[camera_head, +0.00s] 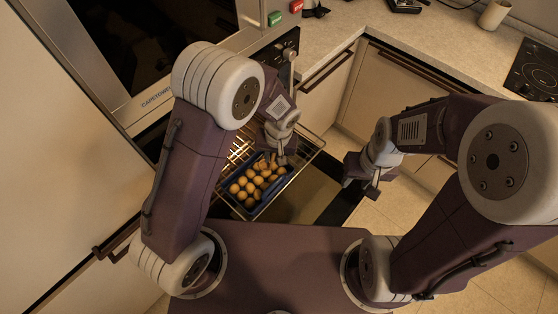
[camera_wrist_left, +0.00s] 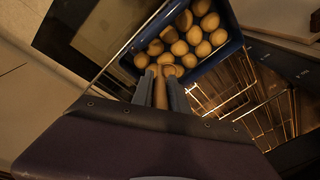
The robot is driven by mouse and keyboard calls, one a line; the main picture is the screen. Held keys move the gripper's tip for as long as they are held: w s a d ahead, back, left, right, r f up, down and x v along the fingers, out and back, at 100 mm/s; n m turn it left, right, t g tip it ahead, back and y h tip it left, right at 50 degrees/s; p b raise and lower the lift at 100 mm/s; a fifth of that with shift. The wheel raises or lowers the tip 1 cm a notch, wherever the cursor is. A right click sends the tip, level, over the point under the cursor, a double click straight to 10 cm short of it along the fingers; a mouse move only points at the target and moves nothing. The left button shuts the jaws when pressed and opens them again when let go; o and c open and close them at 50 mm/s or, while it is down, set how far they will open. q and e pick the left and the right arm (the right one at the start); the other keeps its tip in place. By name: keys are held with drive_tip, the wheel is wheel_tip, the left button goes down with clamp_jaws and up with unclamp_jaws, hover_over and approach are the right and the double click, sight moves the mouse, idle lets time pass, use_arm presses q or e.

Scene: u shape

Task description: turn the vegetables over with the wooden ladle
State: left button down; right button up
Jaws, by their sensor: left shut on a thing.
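Several round, yellow-brown vegetables (camera_head: 252,186) lie in a dark blue tray (camera_head: 232,201) on the pulled-out oven rack. The left wrist view shows the vegetables (camera_wrist_left: 180,38) and the tray's blue wall (camera_wrist_left: 214,60) closer. My left gripper (camera_head: 280,158) is over the tray's far right edge. In the left wrist view my left gripper (camera_wrist_left: 161,88) is shut on the wooden ladle (camera_wrist_left: 161,92). My right gripper (camera_head: 360,187) is empty, fingers apart, right of the tray.
The lit wire rack (camera_head: 305,147) surrounds the tray, with the open oven door (camera_head: 305,198) below it. A counter (camera_head: 420,35) with a black cooktop (camera_head: 537,72) and a beige cup (camera_head: 494,14) is behind. Floor is free at the right.

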use_arm(q)
drive_tip(key=shift+w+a, duration=0.45)
drive_tip(key=shift+a, duration=0.1)
drive_tip(key=s+b, duration=0.1)
drive_tip(key=s, duration=0.1)
drive_tip(key=s+a, duration=0.1)
drive_tip(key=s, duration=0.2)
drive_tip(key=shift+s+b, duration=0.3)
drive_tip(key=shift+b, duration=0.1)
wheel_tip(320, 180, up, 12)
drive_tip(key=p, duration=1)
drive_tip(key=shift+r+p, duration=0.25)
drive_tip(key=shift+p, duration=0.1)
